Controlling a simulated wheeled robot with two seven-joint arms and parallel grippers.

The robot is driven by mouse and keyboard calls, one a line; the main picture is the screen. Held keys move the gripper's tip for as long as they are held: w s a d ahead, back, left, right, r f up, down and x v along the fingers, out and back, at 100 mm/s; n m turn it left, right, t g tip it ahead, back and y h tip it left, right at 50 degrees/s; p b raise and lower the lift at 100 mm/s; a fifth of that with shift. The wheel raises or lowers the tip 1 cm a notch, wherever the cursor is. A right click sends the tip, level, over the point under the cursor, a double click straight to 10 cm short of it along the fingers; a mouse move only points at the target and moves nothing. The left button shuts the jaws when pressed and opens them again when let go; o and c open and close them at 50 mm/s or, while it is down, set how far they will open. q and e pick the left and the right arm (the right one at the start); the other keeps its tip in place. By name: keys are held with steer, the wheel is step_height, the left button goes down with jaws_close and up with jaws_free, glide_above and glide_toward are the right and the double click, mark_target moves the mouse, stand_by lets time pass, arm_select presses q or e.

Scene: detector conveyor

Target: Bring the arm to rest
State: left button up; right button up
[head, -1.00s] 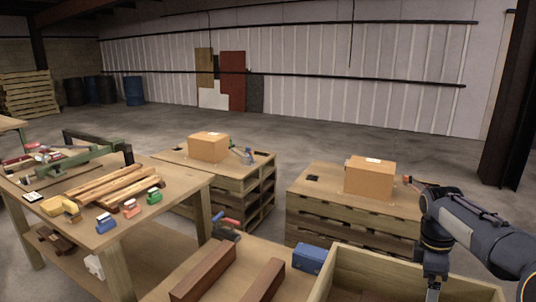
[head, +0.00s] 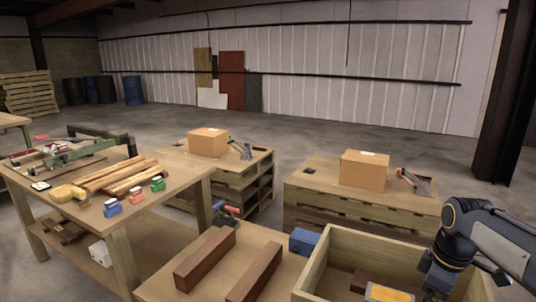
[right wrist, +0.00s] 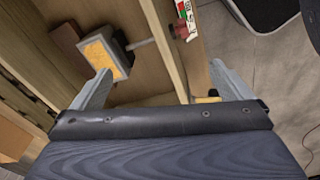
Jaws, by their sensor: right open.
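My right arm comes in from the right edge of the head view, over the right end of an open wooden crate (head: 318,262). The right gripper (head: 440,287) hangs low there, and its fingertips are hard to make out. In the right wrist view the right gripper (right wrist: 160,70) shows two fingers spread wide with nothing held between them. A block with a yellow face (right wrist: 102,57) lies in the crate, just past the left finger. It also shows in the head view as a yellow-topped block (head: 390,293). My left gripper is not in view.
The workbench (head: 172,290) beside the crate carries brown wooden bars (head: 206,258) and a blue block (head: 304,241). Two cardboard boxes (head: 208,142) (head: 363,170) stand on pallet stacks behind. A table with tools and colored blocks stands at left. Open floor lies beyond.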

steer(key=s+a+f+m+t+y+b, duration=0.2)
steer(key=s+a+f+m+b, duration=0.25)
steer(key=s+a+f, duration=0.35)
steer(key=s+a+f+m+t+y+b, duration=0.1)
steer(key=s+a+f+m+t+b, duration=0.2)
steer(key=s+a+m, duration=0.55)
step_height(320, 180, up, 17)
steer(key=s+d+n+p, duration=0.2)
steer(key=p, duration=1.5)
steer(key=shift+s+p, duration=0.35)
steer(key=shift+f, duration=0.15)
